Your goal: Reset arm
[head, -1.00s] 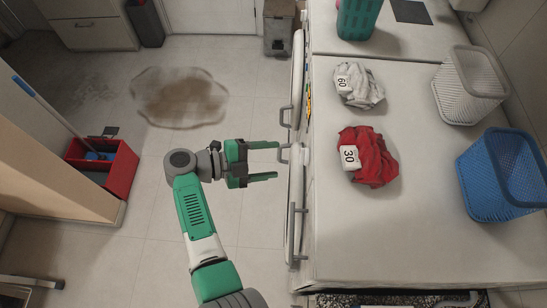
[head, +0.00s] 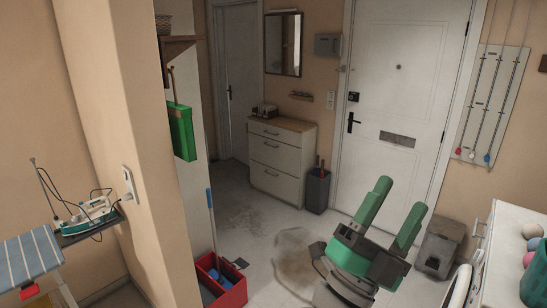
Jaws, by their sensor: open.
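My gripper (head: 391,213) is in the head view, right of the centre. Its two green fingers point up and a little to the right, spread apart. Nothing is between them. It is in the air in front of the white door, and in the picture it covers part of the floor.
A red bucket (head: 228,290) with a blue-handled tool stands on the floor at lower centre. A brown stain (head: 292,262) marks the floor near it. A white drawer cabinet (head: 279,167) and a grey bin (head: 438,247) stand near the door (head: 404,80). A white counter edge is at right.

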